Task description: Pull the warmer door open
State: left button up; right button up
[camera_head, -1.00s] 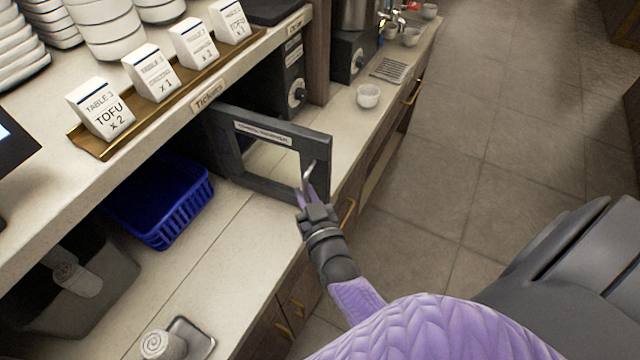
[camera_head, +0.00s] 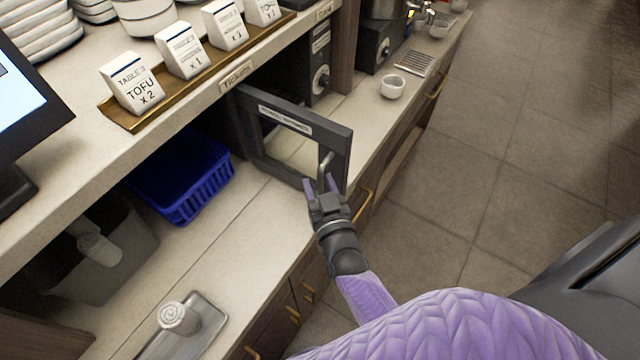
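The warmer door (camera_head: 268,153), a dark frame with a glass pane and a label strip, stands swung out from the warmer (camera_head: 312,62) over the counter. Its metal handle (camera_head: 326,163) is on the right part of the frame. My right gripper (camera_head: 321,183) is just below the handle. Its two purple fingertips are spread apart, with the lower end of the handle near the gap between them. I cannot tell whether they touch it. My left gripper is not in view.
A blue basket (camera_head: 184,196) sits under the ticket shelf, left of the door. A white cup (camera_head: 392,87) stands on the counter to the right. A metal tray (camera_head: 207,318) with a rolled white item lies at the front. Open floor (camera_head: 520,150) is at right.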

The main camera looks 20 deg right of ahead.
jog(key=shift+s, duration=0.1)
jog(key=s+a, duration=0.1)
jog(key=s, duration=0.8)
jog(key=shift+s+a+p, duration=0.25)
jog(key=shift+s+p, duration=0.1)
jog(key=shift+p, duration=0.05)
jog(key=s+a+f+n+g+y+b, duration=0.1)
jog(key=s+f+g+b, duration=0.2)
jog(key=f, duration=0.6)
jog(key=s+a+f+n+g+y+b, duration=0.1)
jog(key=s+f+g+y+b, duration=0.2)
jog(key=f, duration=0.7)
jog(key=s+a+f+n+g+b, duration=0.1)
jog(key=s+f+g+b, duration=0.25)
jog(key=f, duration=0.55)
jog(key=s+d+f+g+b, duration=0.2)
jog(key=s+d+f+g, duration=0.1)
jog(key=s+f, duration=0.3)
jog(key=s+d+f+n+g+h+b, duration=0.1)
jog(key=s+f+g, duration=0.3)
jog(key=s, duration=0.6)
notch_tip(320, 180, down, 2)
jog(key=shift+s+d+g+b, duration=0.2)
jog(key=shift+d+g+b, duration=0.15)
jog(key=shift+d+b, duration=0.55)
